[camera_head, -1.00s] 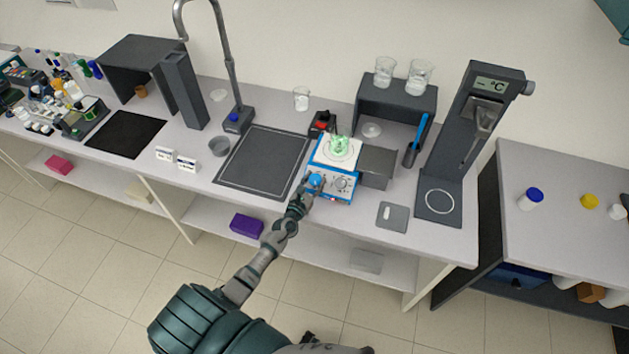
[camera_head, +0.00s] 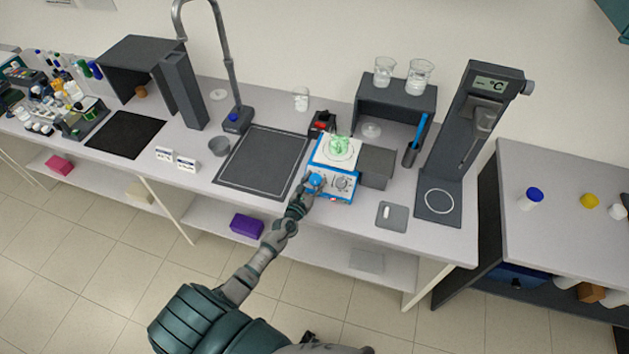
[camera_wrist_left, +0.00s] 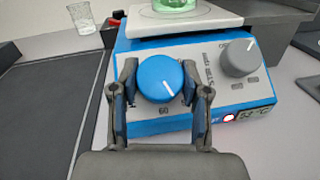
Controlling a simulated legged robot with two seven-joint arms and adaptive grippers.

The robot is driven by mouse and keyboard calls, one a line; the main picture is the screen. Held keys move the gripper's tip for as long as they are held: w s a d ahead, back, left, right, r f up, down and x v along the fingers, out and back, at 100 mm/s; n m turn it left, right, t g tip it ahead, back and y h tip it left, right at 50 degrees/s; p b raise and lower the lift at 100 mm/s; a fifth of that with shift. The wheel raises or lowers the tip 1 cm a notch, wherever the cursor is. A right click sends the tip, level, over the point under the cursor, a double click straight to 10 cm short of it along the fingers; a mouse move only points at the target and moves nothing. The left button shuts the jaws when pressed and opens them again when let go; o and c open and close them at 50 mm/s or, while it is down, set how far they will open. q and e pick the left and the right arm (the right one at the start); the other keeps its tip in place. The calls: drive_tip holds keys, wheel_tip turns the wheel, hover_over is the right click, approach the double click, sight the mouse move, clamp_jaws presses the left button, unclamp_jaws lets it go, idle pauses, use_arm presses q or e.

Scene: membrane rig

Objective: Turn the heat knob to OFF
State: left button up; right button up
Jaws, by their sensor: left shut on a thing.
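The blue heat knob (camera_wrist_left: 160,78) is on the front panel of the blue and white hotplate (camera_head: 330,188), at its left side. Its white pointer line slants toward the lower right in the left wrist view, and a "60" mark shows below it. My left gripper (camera_wrist_left: 160,88) is shut on the knob, one finger on each side. In the head view the gripper (camera_head: 307,190) is at the hotplate's front left and partly hides the knob. A grey knob (camera_wrist_left: 239,58) is to the right on the same panel. My right gripper is not in view.
A beaker with green liquid (camera_head: 339,145) stands on the hotplate's white top. A lit red indicator (camera_wrist_left: 229,117) is at the panel's lower right. A dark mat (camera_head: 232,180) lies left of the hotplate and a grey box (camera_head: 376,165) stands to its right.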

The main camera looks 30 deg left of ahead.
use_arm(q)
drive_tip(key=shift+r, duration=0.3)
drive_tip(key=o, duration=1.2)
drive_tip(key=shift+c, duration=0.2)
drive_tip(key=shift+d, duration=0.15)
drive_tip(key=shift+f, duration=0.1)
drive_tip(key=shift+s+f, duration=0.15)
drive_tip(key=shift+s, duration=0.4)
drive_tip(key=s, duration=1.1)
drive_tip(key=shift+d, duration=0.45)
